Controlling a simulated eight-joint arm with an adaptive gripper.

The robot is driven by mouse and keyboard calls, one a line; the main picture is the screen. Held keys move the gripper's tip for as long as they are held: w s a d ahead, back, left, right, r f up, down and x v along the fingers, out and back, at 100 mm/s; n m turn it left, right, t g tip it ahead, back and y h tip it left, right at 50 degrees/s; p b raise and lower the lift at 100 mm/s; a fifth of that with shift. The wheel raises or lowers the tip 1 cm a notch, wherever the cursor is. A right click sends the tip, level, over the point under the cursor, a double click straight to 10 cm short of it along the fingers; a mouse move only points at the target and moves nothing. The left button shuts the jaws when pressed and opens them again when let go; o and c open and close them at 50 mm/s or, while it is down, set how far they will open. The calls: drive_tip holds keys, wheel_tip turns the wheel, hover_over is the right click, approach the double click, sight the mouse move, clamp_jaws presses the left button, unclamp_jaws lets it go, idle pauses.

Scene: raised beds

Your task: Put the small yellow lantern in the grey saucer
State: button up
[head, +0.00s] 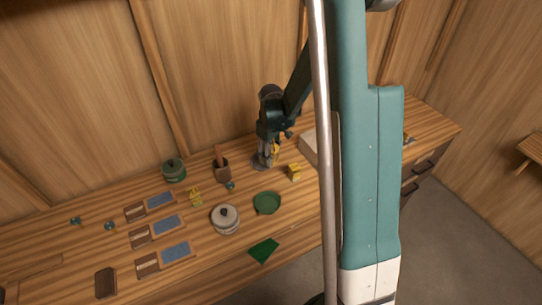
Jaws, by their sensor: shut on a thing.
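My gripper (268,158) is low over the back of the wooden bench, pointing down. It is shut on a small yellow thing, seemingly the small yellow lantern (275,152), mostly hidden behind the fingers. A dark grey round shape, seemingly the grey saucer (259,166), shows right under the fingers. I cannot tell whether the lantern touches it. Another yellow lantern-like object (195,197) stands further left on the bench.
A yellow box (294,172) and a green dish (267,203) are close to my gripper. A brown cup (222,172), a lidded grey pot (225,219) and a green pot (174,170) stand left. A green flat piece (263,250) lies at the front edge. My arm hides the right part.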

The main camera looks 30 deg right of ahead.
drive_tip(key=shift+f+b, duration=0.65)
drive_tip(key=o, duration=1)
drive_tip(key=shift+c, duration=0.2)
drive_tip(key=shift+r, duration=0.2)
drive_tip(key=shift+r+p, duration=0.6)
drive_tip(key=shift+p, duration=0.25)
drive_tip(key=shift+r, duration=5.85)
